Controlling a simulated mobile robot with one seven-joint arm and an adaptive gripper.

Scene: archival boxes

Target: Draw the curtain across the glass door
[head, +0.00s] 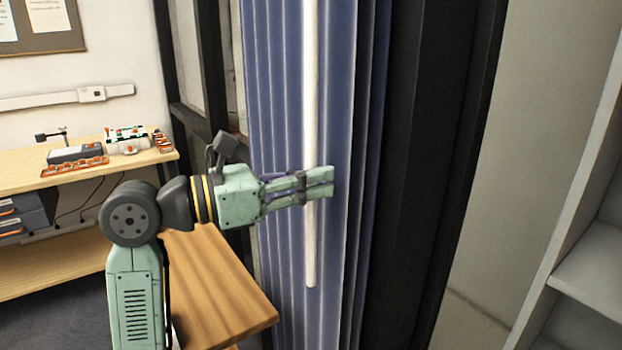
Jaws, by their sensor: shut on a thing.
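The blue pleated curtain (280,90) hangs in vertical folds, gathered at the middle of the head view in front of a dark frame. A long white wand (310,90) hangs upright along the front of the curtain, its lower end free. My gripper (318,184) is shut on the wand in its lower part, with the fingers crossing it from the left. The glass door (188,60), with dark framing, shows in part to the left of the curtain. The rest of the door is hidden behind the curtain and my arm.
A wooden table (225,285) stands below my forearm, close to the curtain. A workbench (25,178) with small devices and orange-trimmed parts is at the left. A dark panel (430,150) and grey shelves (590,270) stand at the right.

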